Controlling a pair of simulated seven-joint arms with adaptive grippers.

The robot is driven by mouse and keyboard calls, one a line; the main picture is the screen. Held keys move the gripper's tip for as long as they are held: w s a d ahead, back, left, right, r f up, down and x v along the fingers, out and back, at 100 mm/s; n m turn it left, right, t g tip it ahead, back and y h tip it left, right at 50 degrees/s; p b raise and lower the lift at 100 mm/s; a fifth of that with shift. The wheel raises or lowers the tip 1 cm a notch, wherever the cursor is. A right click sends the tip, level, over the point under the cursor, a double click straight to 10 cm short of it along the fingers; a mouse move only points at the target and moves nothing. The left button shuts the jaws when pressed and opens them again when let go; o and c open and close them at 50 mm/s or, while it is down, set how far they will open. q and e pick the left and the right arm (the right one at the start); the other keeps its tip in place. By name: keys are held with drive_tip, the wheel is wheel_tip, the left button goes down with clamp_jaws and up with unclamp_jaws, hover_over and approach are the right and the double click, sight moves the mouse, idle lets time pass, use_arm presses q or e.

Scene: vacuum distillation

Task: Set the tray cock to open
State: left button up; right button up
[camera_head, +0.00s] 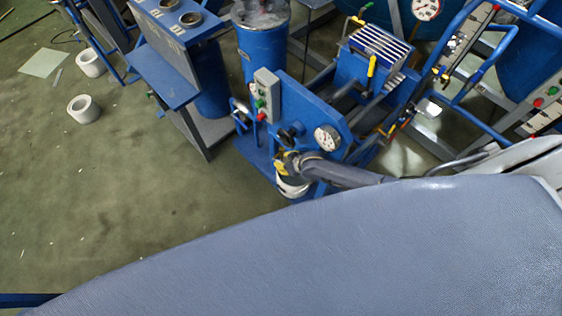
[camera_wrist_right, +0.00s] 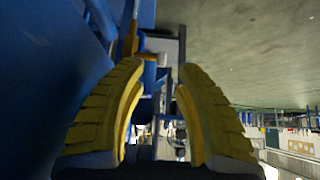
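My right gripper (camera_head: 287,163) is at the front of a blue machine (camera_head: 300,115), above a white container (camera_head: 292,188). In the right wrist view its two yellow fingers (camera_wrist_right: 161,70) stand apart with nothing held between them. A thin yellow lever (camera_wrist_right: 131,40), possibly the tray cock, stands just beyond the left fingertip, beside a short pale pipe end (camera_wrist_right: 152,59). I cannot tell whether the fingertip touches it. In the head view my gripper hides that spot, so the cock's setting cannot be read. My left gripper is not in view.
A round gauge (camera_head: 327,139), dark knobs and a grey switch box (camera_head: 266,95) are close to my right gripper. A blue bench (camera_head: 178,60) stands to the left. White rings (camera_head: 84,109) lie on the open green floor (camera_head: 130,185). Another yellow handle (camera_head: 371,66) is farther back.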

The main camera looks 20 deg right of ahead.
drive_tip(key=shift+v, duration=1.65)
drive_tip(key=shift+c, duration=0.3)
